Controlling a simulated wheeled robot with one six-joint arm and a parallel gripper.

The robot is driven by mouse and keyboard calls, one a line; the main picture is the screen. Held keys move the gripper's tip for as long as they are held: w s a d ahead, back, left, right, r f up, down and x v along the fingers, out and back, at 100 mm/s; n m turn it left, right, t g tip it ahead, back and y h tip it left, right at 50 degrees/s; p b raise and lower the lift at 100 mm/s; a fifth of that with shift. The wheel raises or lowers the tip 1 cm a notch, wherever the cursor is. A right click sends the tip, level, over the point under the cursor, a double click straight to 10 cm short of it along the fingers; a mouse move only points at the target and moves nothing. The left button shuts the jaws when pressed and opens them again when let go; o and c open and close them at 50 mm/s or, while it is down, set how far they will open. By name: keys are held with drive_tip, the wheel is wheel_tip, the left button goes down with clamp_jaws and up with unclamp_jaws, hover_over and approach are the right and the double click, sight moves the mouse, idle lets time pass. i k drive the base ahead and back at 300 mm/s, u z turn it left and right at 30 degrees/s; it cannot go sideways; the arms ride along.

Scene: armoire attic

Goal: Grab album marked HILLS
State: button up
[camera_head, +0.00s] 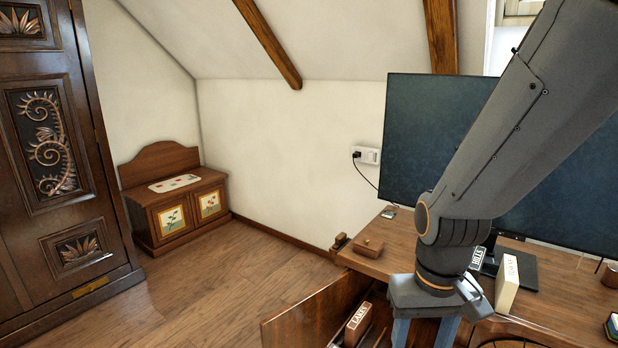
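My gripper (425,334) points down at the bottom of the view, in front of the desk. Its two blue-grey fingers stand apart, with their tips at or past the lower edge. A cream album (507,284) stands upright on the desk just right of it. A dark album (520,268) with a white label lies or stands behind, partly hidden by my arm. A brown album (357,326) with a pale spine label sits in the open desk drawer, left of my gripper.
The wooden desk (400,243) carries a large dark monitor (430,130), a small wooden box (369,248) and a cup (610,274). The open drawer's front (310,315) juts left. A carved armoire (55,150) and low cabinet (178,205) stand left. Floor between is clear.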

sight(476, 265)
drive_tip(key=z, duration=1.2)
drive_tip(key=i, duration=1.2)
drive_tip(key=u, duration=1.15)
